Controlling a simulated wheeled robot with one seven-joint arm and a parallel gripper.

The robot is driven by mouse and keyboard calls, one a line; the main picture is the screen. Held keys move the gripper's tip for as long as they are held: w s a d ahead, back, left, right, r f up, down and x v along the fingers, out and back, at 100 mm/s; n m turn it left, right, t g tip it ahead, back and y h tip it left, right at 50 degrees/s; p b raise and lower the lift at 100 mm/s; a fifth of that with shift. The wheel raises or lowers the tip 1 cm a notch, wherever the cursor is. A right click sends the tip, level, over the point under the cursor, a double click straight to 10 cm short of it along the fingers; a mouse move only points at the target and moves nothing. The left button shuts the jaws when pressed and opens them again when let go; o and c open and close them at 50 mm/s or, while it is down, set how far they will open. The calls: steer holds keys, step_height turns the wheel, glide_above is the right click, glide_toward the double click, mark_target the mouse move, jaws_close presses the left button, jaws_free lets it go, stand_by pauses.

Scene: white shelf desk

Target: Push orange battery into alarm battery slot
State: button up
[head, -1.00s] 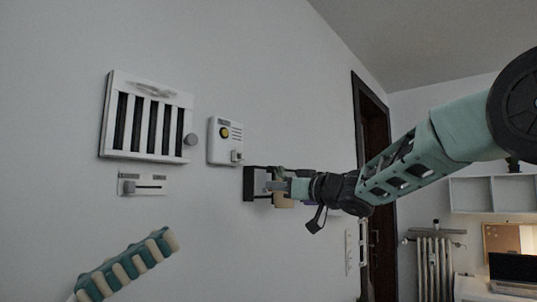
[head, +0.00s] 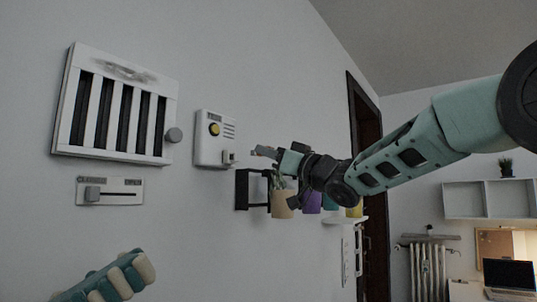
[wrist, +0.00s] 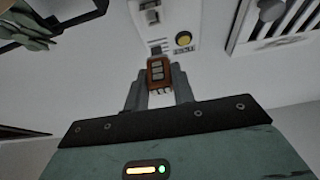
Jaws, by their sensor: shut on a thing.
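The orange battery (wrist: 160,72) is held between the two fingers of my gripper (wrist: 159,84) in the wrist view. Its dark end points toward the alarm. The white alarm box (head: 215,138) is on the wall, with a yellow round button and a small block at its lower right. The alarm also shows at the top of the wrist view (wrist: 182,17). In the head view my gripper (head: 263,152) is just right of the alarm, near its lower part. The battery and alarm appear apart, with a small gap. I cannot make out the battery in the head view.
A black wall bracket (head: 242,190) is below my gripper, with a beige plant pot (head: 283,204) and other coloured pots to its right. A slatted white panel (head: 118,105) and a slider plate (head: 110,191) are left of the alarm. Wall between alarm and bracket is bare.

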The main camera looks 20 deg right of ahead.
steer(key=shift+f+b, duration=0.25)
steer(key=shift+b, duration=0.1)
steer(key=shift+w+a+p, duration=0.2)
steer(key=shift+w+a, duration=0.3)
steer(key=shift+w, duration=0.25)
steer(key=shift+w+a+p, duration=0.15)
steer(key=shift+w+a, duration=0.4)
steer(key=shift+w, duration=0.25)
steer(key=shift+w+a+p, duration=0.2)
steer(key=shift+w+a, duration=0.3)
steer(key=shift+w, duration=0.25)
steer(key=shift+w+a, duration=0.45)
steer(key=shift+w, duration=0.2)
steer(key=shift+w+a, duration=0.4)
steer(key=shift+w, duration=0.2)
stand_by(0.5)
steer(key=o, duration=1)
steer(key=shift+o, duration=0.2)
steer(key=shift+s+d, duration=0.1)
steer(key=b+v, duration=0.7)
steer(key=v, duration=1)
steer(key=shift+s+b, duration=0.15)
steer(key=shift+b, duration=0.2)
